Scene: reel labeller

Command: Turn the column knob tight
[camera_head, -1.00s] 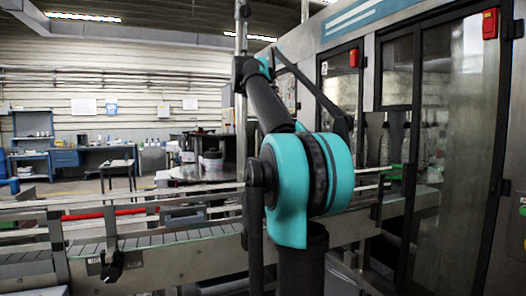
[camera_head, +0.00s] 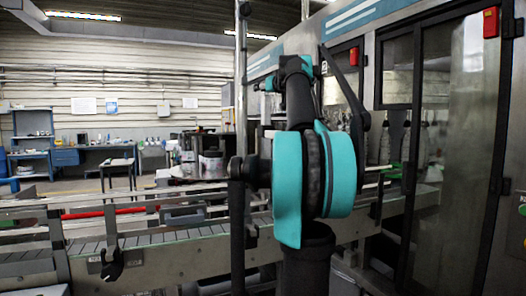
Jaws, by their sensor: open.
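I cannot tell whether this fitting bears the column knob. My teal and black arm fills the middle of the view and covers what lies behind it, including part of the column's lower length. The far end of my arm is partly hidden by its own links near the column, and I cannot make out the gripper's fingers.
A conveyor with metal rails (camera_head: 180,245) runs across behind my arm. A small black clamp (camera_head: 112,264) sits on its near side at left. A glass-doored machine (camera_head: 440,150) stands at right. A workbench (camera_head: 95,152) is at the back left.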

